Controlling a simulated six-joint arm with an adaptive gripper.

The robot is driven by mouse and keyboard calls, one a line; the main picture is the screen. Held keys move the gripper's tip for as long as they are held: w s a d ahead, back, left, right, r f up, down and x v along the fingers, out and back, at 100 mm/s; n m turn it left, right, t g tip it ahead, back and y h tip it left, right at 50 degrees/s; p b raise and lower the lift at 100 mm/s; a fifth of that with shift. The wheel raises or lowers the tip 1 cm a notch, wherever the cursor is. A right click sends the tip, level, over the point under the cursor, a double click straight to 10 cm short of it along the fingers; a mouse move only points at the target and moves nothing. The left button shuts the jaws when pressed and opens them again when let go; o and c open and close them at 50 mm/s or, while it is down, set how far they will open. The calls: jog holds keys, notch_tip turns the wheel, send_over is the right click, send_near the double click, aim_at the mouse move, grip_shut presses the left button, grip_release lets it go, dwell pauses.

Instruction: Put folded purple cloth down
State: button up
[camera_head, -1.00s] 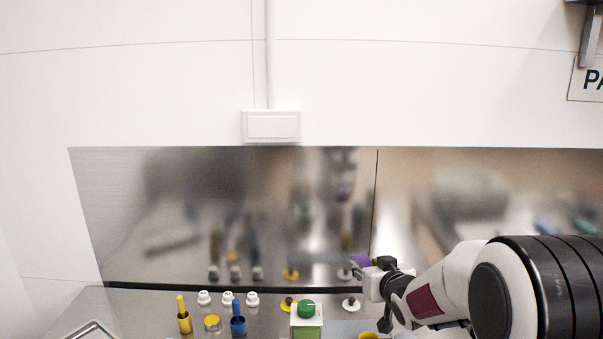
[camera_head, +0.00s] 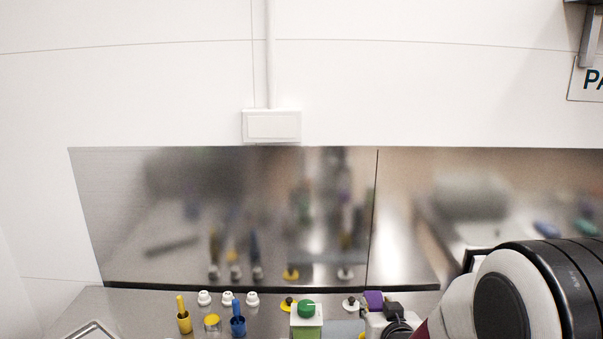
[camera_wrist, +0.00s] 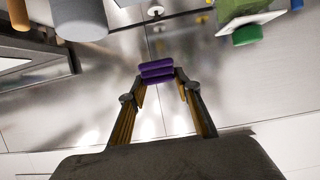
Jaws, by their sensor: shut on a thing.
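The folded purple cloth (camera_wrist: 156,72) is a small rolled or folded bundle held between the fingertips of my gripper (camera_wrist: 158,80) in the wrist view. In the head view the purple cloth (camera_head: 374,300) shows at the tip of my gripper (camera_head: 378,311), low in the picture right of the middle. My gripper is shut on it, above the steel worktop (camera_head: 140,308). I cannot tell how far the cloth is from the surface. Most of the gripper's underside is hidden in the head view.
A white and green box with a green knob (camera_head: 306,318) stands left of my gripper. A yellow brush (camera_head: 183,318), a blue brush (camera_head: 238,322) and several white knobs (camera_head: 228,298) stand further left. A steel splashback (camera_head: 240,220) closes the back.

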dwell(0.4)
jog(key=shift+w+f, duration=0.1)
jog(key=shift+f, duration=0.65)
jog(key=w+a+n+y, duration=0.2)
jog(key=w+a, duration=0.3)
jog(key=w, duration=0.4)
jog(key=w+a+r+n+g+y, duration=0.1)
jog(key=w+a+n+y, duration=0.1)
jog(key=w+a, duration=0.3)
jog(key=w+y, duration=0.1)
jog(key=w, duration=0.3)
jog(key=shift+n, duration=0.4)
jog(key=shift+w+f, duration=0.1)
notch_tip(320, 180, down, 13)
jog(key=shift+f, duration=0.2)
jog(key=shift+f, duration=0.1)
jog(key=shift+f, duration=2.15)
